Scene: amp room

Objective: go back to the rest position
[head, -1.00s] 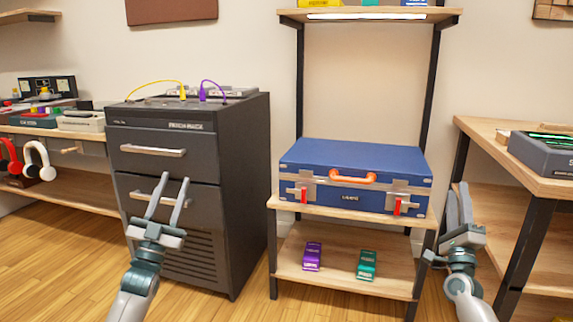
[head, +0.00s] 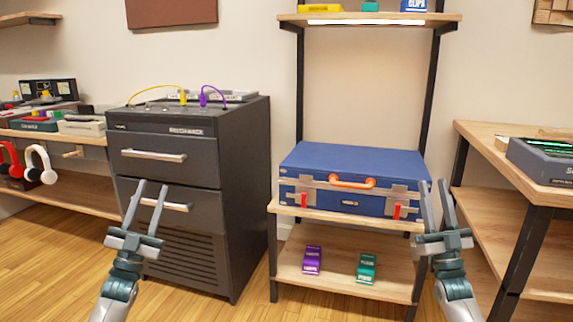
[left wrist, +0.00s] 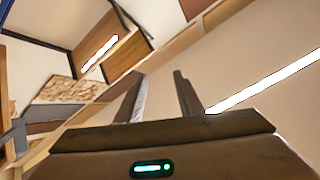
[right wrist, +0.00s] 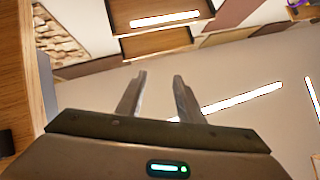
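My left gripper (head: 146,205) is open and empty, pointing up in front of the dark drawer cabinet (head: 170,225). My right gripper (head: 435,205) is open and empty, pointing up in front of the right edge of the shelf rack. In the left wrist view my left gripper's fingers (left wrist: 160,98) stand apart with nothing between them. In the right wrist view my right gripper's fingers (right wrist: 157,98) also stand apart and hold nothing.
A blue case (head: 352,168) lies closed on the rack's middle shelf. A purple pedal (head: 312,260) and a green pedal (head: 366,268) sit on the lower shelf. A wooden table (head: 500,150) stands at the right. Headphones (head: 40,164) hang at the left.

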